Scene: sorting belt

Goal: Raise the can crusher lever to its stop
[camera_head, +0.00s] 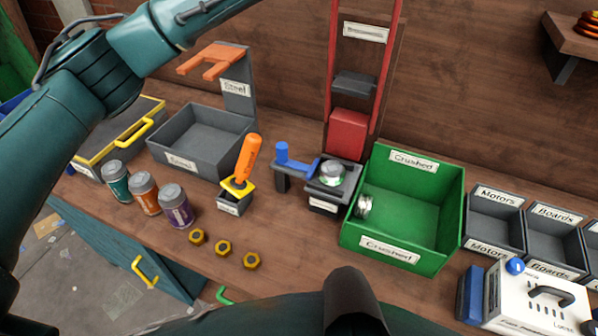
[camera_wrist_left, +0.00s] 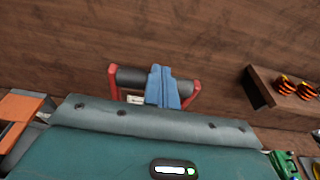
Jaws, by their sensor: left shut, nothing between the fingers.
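The can crusher (camera_head: 347,135) stands at the back of the bench, with a red block between its red lever arms. These arms rise out of the top of the head view. The lever's dark crossbar grip (camera_wrist_left: 131,76) shows in the left wrist view between two red arm ends. My left gripper (camera_wrist_left: 164,70) has its blue fingers together in front of this grip; I cannot tell whether they touch it. The fingers are outside the head view. A flattened can (camera_head: 331,173) sits on the crusher's base. My right gripper is not in view.
A green crushed-can bin (camera_head: 452,225) stands right of the crusher and holds a crushed can (camera_head: 363,206). A grey steel bin (camera_head: 205,145), an orange-handled tool (camera_head: 248,160) and several cans stand left. A wall shelf (camera_wrist_left: 262,88) is right of the lever grip.

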